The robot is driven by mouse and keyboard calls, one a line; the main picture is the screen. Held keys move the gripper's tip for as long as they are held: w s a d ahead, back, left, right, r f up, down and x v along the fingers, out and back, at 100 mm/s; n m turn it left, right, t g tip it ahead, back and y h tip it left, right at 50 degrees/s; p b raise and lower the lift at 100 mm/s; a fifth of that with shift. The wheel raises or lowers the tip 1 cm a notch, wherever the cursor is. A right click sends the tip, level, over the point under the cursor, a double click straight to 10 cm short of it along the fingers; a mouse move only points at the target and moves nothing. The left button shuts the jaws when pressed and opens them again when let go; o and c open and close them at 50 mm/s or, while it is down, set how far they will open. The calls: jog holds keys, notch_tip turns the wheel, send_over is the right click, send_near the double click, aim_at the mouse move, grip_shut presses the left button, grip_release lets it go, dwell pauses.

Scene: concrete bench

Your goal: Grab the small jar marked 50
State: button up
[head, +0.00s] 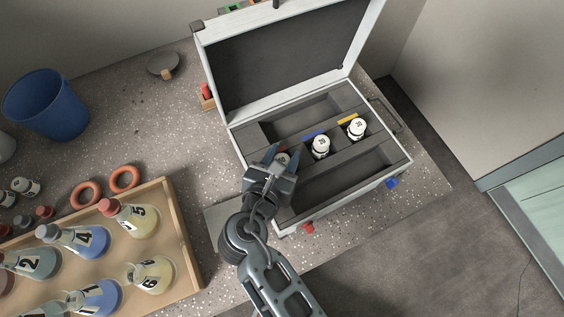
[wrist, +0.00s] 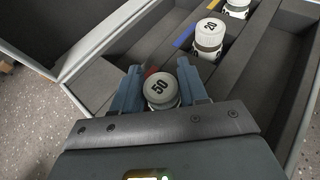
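The small white-capped jar marked 50 (wrist: 161,89) stands in the case, close to a red mark. In the head view the jar (head: 282,159) is partly hidden by my gripper (head: 284,153). My gripper is open, with one finger on each side of the jar. The wrist view also shows my gripper (wrist: 159,72) around the jar's cap; contact with the jar is not clear. A jar marked 20 (wrist: 209,34) stands further along the row by a blue mark, and it also shows in the head view (head: 320,147). A third jar (head: 356,128) stands by a yellow mark.
The open case (head: 345,197) has dark foam compartments and a raised lid (head: 290,62). A wooden tray (head: 188,262) with several numbered flasks stands at the left. Two orange rings (head: 125,178), a blue bin (head: 46,104) and a round grey object (head: 163,65) lie beyond.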

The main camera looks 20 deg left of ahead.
jog(key=c, duration=0.6)
